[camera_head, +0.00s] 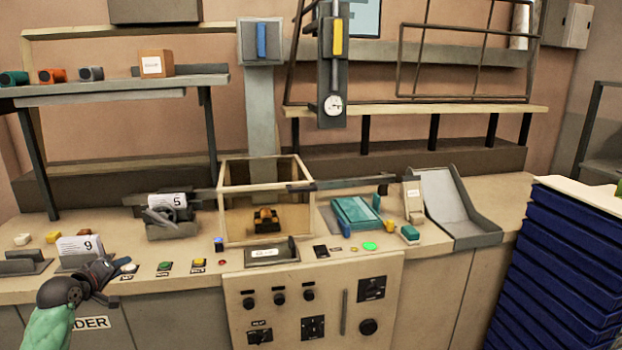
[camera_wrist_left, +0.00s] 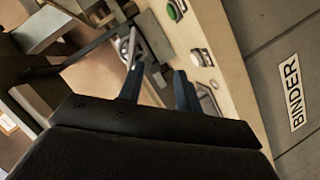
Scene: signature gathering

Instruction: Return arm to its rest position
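My left arm comes in at the lower left of the head view, with a green sleeve-like link and a dark wrist. My left gripper (camera_head: 112,270) is over the front edge of the counter, close to a white button (camera_head: 128,268) and to the right of the number 6 card (camera_head: 80,246). In the left wrist view its two blue-grey fingers (camera_wrist_left: 158,82) stand apart, and I see nothing held between them. The counter edge and the buttons lie just beyond the fingertips. My right arm and gripper do not show.
A green button (camera_head: 165,266) and a yellow button (camera_head: 198,263) sit along the counter edge. A glass-sided box (camera_head: 222,188) stands mid-counter, with a number 5 card (camera_head: 166,200) to its left. Stacked blue crates (camera_head: 555,270) fill the right. The cabinet front bears a BINDER label (camera_wrist_left: 291,92).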

